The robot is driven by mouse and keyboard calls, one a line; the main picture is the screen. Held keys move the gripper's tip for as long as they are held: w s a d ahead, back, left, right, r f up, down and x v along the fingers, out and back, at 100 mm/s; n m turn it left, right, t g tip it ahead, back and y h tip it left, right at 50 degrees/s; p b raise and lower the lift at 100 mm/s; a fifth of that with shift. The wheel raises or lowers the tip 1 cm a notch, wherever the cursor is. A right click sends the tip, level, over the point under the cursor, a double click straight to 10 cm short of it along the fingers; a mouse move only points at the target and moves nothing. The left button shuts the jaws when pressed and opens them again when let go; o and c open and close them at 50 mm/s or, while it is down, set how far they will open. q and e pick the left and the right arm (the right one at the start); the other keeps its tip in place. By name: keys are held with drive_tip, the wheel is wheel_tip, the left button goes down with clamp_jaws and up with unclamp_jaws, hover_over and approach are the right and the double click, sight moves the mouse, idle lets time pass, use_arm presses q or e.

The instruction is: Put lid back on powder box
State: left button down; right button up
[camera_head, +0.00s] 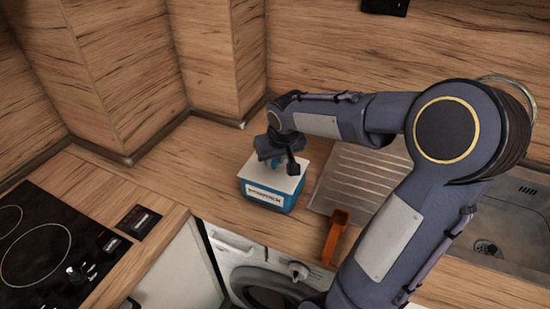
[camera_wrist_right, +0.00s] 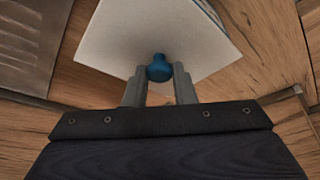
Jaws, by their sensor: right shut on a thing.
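The powder box (camera_head: 268,197) is blue and white with a printed label. It stands on the wooden counter beside the sink's drainer. Its white square lid (camera_head: 289,183) is over the top of the box; I cannot tell whether it rests fully on the rim or sits just above it. My right gripper (camera_head: 278,163) is above the lid, with its fingers shut on the lid's blue knob (camera_wrist_right: 159,68). In the right wrist view the white lid (camera_wrist_right: 115,40) spreads out beyond the fingers, with a little of the box's blue side at the upper right. My left gripper is not in view.
An orange scoop (camera_head: 336,232) lies at the counter's front edge, right of the box. A steel drainer (camera_head: 352,180) and sink (camera_head: 513,235) are to the right. A black hob (camera_head: 45,250) is at the left. The counter left of the box is clear.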

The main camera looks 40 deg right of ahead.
drive_tip(key=o, duration=1.5)
drive_tip(key=shift+r, duration=0.15)
drive_tip(key=shift+r+p, duration=2.55)
drive_tip(key=shift+r, duration=0.85)
clamp_jaws()
